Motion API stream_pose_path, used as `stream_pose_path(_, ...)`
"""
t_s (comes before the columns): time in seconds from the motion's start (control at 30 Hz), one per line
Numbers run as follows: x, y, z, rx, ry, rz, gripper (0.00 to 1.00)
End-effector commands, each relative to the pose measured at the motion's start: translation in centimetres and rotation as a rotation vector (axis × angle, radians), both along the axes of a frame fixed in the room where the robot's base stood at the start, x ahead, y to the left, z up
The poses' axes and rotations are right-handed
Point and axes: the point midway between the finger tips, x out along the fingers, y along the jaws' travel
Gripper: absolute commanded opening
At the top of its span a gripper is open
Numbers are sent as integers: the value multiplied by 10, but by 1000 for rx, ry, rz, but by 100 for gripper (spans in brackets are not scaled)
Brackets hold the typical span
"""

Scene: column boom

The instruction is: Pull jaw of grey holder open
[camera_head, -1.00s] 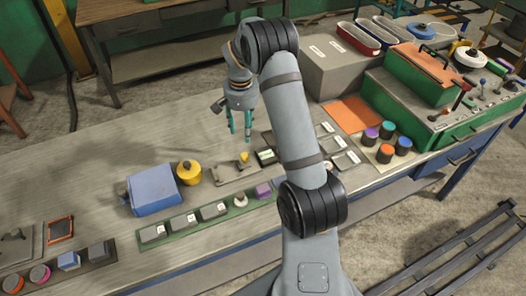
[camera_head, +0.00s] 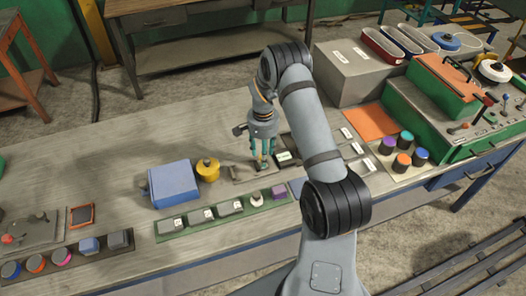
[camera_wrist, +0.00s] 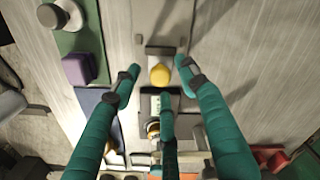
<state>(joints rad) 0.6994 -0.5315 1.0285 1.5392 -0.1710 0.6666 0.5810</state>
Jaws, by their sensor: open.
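A grey holder, a flat plate with low blocks (camera_head: 241,174), lies on the bench under my gripper (camera_head: 263,167). In the wrist view, a yellow knob (camera_wrist: 160,75) stands by a grey block of the holder (camera_wrist: 160,52). My gripper (camera_wrist: 160,76) has three teal fingers and is open. Two fingertips flank the knob left and right, and the third is below it in the picture. I see gaps around the knob and cannot tell whether any finger touches it. In the head view my fingers hide the knob and part of the holder.
A blue box (camera_head: 174,184) and a yellow pot (camera_head: 208,170) stand left of the holder. A green strip with grey blocks and a purple piece (camera_head: 278,192) runs in front. Dark modules (camera_head: 287,157) lie close on the right. Another grey plate (camera_head: 30,232) is far left.

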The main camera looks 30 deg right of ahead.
Motion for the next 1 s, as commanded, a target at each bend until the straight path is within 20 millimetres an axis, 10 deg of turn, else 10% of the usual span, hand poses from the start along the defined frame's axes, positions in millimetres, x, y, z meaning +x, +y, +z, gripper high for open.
stream_pose_path(0.27, 0, 0, -1, 0, -1, 1, 42)
stream_pose_path(1.0, 0, 0, -1, -1, -1, 1, 0)
